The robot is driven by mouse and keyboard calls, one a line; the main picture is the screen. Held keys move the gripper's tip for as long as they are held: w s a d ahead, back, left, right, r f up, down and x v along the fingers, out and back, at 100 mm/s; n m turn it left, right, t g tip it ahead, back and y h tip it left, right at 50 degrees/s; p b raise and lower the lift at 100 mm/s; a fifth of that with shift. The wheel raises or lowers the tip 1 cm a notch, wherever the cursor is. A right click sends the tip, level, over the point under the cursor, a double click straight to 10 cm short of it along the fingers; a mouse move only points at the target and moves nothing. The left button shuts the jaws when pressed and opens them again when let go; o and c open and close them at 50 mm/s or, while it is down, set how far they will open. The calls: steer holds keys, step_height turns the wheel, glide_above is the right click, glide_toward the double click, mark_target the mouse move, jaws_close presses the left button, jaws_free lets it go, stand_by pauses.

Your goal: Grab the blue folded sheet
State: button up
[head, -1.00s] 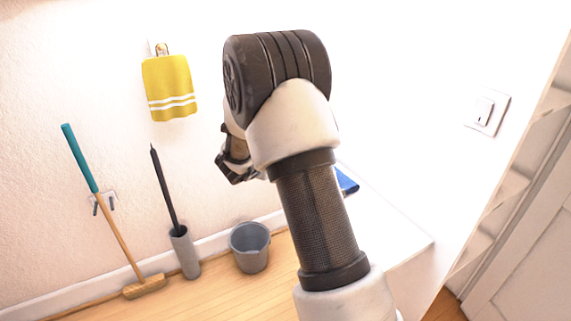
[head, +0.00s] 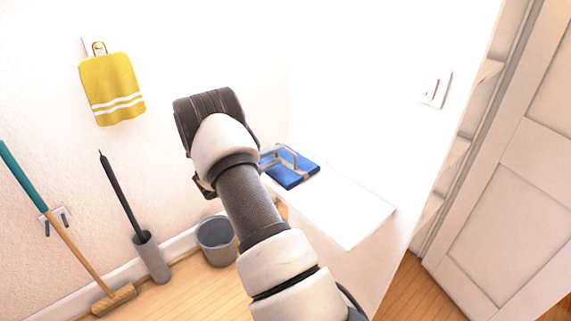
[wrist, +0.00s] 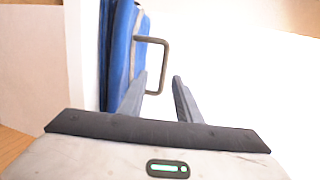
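The blue folded sheet (head: 295,178) lies on a white ledge beside the wall, with a pale band around it and a grey loop handle (head: 293,155). In the wrist view the blue sheet (wrist: 121,55) is at the upper left, with the grey handle (wrist: 163,62) standing out to its right. My gripper (wrist: 160,76) is open. The lower part of the handle appears between its fingertips, and the left finger overlaps the sheet's edge. I cannot tell whether they touch. In the head view my arm hides most of the gripper.
The white ledge (head: 350,222) is bare in front of the sheet. A grey bucket (head: 217,243), a dark-handled tool in a grey holder (head: 152,258) and a broom (head: 75,245) stand left. A yellow towel (head: 112,90) hangs on the wall. A panelled door (head: 510,190) is right.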

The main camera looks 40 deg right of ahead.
mark_target(286, 148)
steer(key=shift+w+r+x, duration=0.15)
steer(key=shift+x, duration=1.5)
steer(key=shift+w+r+x, duration=0.1)
steer(key=shift+r+x, duration=0.1)
steer(key=shift+x, duration=1.5)
jaws_close()
